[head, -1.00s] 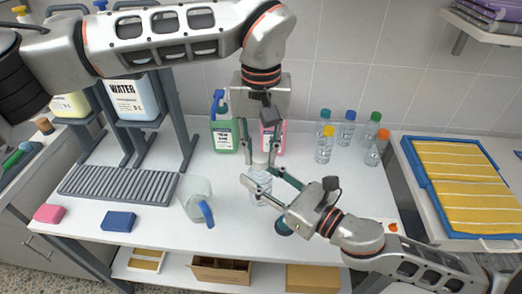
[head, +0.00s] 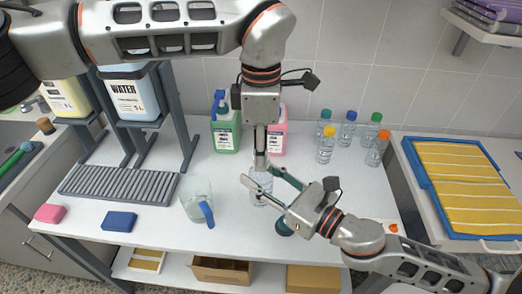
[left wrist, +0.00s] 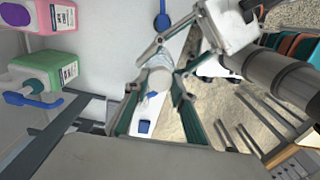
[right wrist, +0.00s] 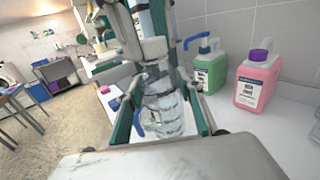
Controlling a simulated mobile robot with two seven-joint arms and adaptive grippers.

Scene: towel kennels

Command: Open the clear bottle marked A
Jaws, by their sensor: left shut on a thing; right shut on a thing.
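A clear bottle (head: 262,198) stands upright on the white table, in the middle of the head view. It also shows in the right wrist view (right wrist: 165,110). My right gripper (head: 264,184) comes in from the right and is shut around its body. My left gripper (head: 260,164) points straight down from above and is shut on the bottle's pale cap (right wrist: 152,48). In the left wrist view the cap (left wrist: 159,78) lies between the left fingers. In the head view the left fingers hide the cap. I cannot read a letter on the bottle.
A clear jug with a blue handle (head: 196,200) stands left of the bottle. Behind are a green spray bottle (head: 227,132) and a pink jug (head: 278,135). Several capped bottles (head: 326,148) stand at the back right. A grey rack (head: 118,184) and sponges are at left.

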